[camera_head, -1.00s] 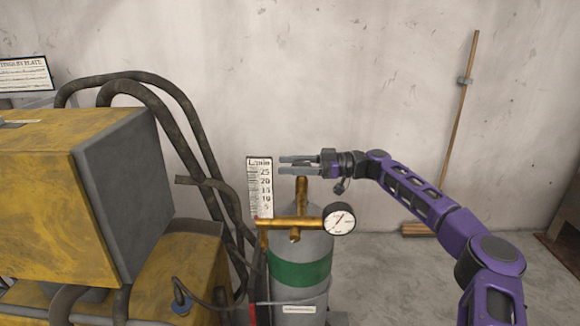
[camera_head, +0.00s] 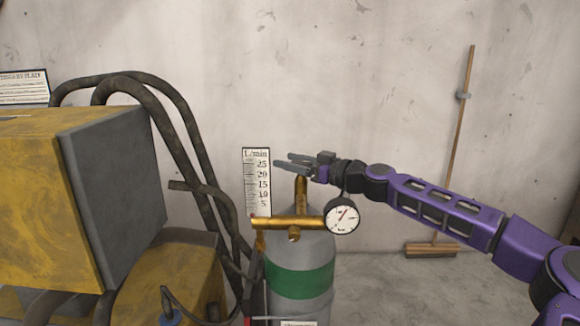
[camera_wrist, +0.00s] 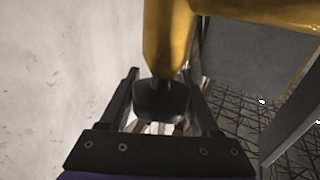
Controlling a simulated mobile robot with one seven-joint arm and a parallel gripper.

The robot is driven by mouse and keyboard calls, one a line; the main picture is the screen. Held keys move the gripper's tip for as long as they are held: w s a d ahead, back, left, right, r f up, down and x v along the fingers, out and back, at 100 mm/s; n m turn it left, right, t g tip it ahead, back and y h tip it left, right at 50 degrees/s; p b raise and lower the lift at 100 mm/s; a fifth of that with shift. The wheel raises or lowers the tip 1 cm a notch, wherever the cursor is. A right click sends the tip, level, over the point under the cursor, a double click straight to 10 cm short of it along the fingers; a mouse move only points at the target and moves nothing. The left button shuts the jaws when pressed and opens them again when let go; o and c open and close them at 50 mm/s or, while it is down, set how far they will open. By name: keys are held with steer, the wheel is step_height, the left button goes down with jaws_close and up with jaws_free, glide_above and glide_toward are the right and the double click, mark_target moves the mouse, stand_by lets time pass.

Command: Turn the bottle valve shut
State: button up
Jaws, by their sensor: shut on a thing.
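The grey gas bottle (camera_head: 312,252) with a green band stands upright, seen in the head view. A brass valve fitting (camera_head: 301,190) rises from its top. In the wrist view the brass (camera_wrist: 168,40) comes down to a dark valve knob (camera_wrist: 160,100) between my fingers. My gripper (camera_head: 290,163) is at the top of the fitting, its fingers pointing left and slightly tilted. It is shut on the dark knob, which also shows in the wrist view between the fingertips (camera_wrist: 166,88). The knob is hidden in the head view.
A round gauge (camera_head: 342,214) sits just right of the fitting, below my wrist. A flow scale (camera_head: 256,185) stands left of it. Dark hoses (camera_head: 185,120) and a yellow machine (camera_head: 35,190) fill the left. A broom (camera_head: 462,120) leans on the wall at right.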

steer(key=shift+d+m+t, duration=0.1)
steer(key=shift+m+t, duration=0.2)
steer(key=shift+t, duration=0.1)
steer(key=o, duration=1.4)
steer(key=shift+c, duration=0.2)
steer(key=v, duration=1.7)
steer(key=shift+r, duration=0.25)
steer(key=shift+s+d, duration=0.1)
steer(key=shift+s, duration=0.05)
